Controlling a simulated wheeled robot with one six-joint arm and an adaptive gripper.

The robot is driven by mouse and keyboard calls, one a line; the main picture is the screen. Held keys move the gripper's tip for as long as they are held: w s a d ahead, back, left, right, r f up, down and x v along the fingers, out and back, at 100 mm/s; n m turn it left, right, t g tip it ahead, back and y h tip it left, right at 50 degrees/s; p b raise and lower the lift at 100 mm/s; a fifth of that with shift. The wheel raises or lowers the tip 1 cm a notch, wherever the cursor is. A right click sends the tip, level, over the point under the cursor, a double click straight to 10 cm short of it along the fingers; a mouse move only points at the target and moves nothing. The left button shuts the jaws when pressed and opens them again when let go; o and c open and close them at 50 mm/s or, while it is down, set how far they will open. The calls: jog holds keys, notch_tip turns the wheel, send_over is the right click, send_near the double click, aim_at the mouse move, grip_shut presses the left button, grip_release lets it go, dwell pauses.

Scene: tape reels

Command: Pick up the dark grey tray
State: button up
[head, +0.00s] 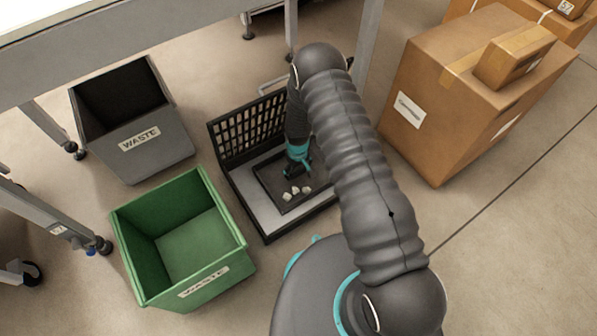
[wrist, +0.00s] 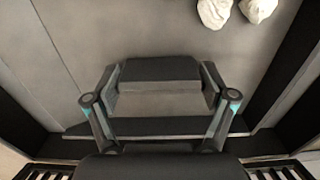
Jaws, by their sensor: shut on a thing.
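The dark grey tray (head: 272,184) lies flat-looking inside a black-framed cart, with several whitish lumps (head: 295,192) on it near its front side. My gripper (head: 297,170) reaches down at the tray's far side, and my arm covers part of the right side. In the wrist view my gripper (wrist: 160,100) is shut at the tray's edge, and the tray floor (wrist: 150,25) spreads beyond it. Two whitish lumps show at the top right there. Whether the tray is clear of the cart cannot be told.
The cart (head: 248,192) has a light platform and a slatted black back wall. A green waste bin (head: 185,235) and a grey waste bin (head: 140,135) stand to its left. Cardboard boxes (head: 440,110) stand to the right. A table (head: 130,50) edge crosses the top left.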

aim_at(298, 168)
jog(key=shift+r, duration=0.1)
jog(key=shift+r, duration=1.9)
jog(key=s+d+r+p, duration=0.1)
jog(key=s+d+r, duration=0.2)
jog(key=s+r, duration=0.4)
jog(key=s, duration=0.4)
jog(key=shift+d, duration=0.25)
